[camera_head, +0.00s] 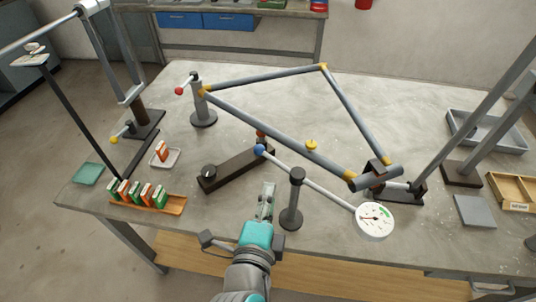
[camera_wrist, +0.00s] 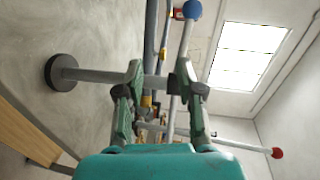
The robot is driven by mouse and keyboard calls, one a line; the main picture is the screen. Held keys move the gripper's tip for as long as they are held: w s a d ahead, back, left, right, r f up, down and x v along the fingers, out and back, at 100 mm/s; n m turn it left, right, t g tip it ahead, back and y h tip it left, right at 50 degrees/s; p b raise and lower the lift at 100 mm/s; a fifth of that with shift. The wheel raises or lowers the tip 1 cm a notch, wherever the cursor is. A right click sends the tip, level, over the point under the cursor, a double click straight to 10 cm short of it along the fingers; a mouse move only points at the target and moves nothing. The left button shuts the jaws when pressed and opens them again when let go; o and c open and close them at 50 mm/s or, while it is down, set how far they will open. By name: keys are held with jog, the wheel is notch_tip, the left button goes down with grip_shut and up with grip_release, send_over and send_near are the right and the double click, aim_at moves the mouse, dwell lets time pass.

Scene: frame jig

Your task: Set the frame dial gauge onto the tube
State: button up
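The dial gauge (camera_head: 374,221) has a round white face and sits at the right end of a thin lever, in front of the frame and apart from its tubes. The lever crosses the dark head of a post (camera_head: 291,216) and ends in a blue ball (camera_head: 260,150), which also shows at the top of the wrist view (camera_wrist: 192,10).
A dark block (camera_head: 228,173) lies behind my gripper. A rack of orange and green packs (camera_head: 175,205) stands at left, with a small white tray (camera_head: 158,161) behind it. A grey plate (camera_head: 475,212) and wooden tray (camera_head: 512,184) lie at right.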

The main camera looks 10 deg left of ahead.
aim_at(268, 154)
notch_tip(268, 154, up, 4)
jog(key=a+m, duration=0.3)
jog(key=shift+h, duration=0.4)
jog(key=w, duration=0.3)
jog(key=w+d+f, duration=0.1)
jog(key=w, duration=0.6)
jog(key=shift+d+f, duration=0.35)
grip_shut()
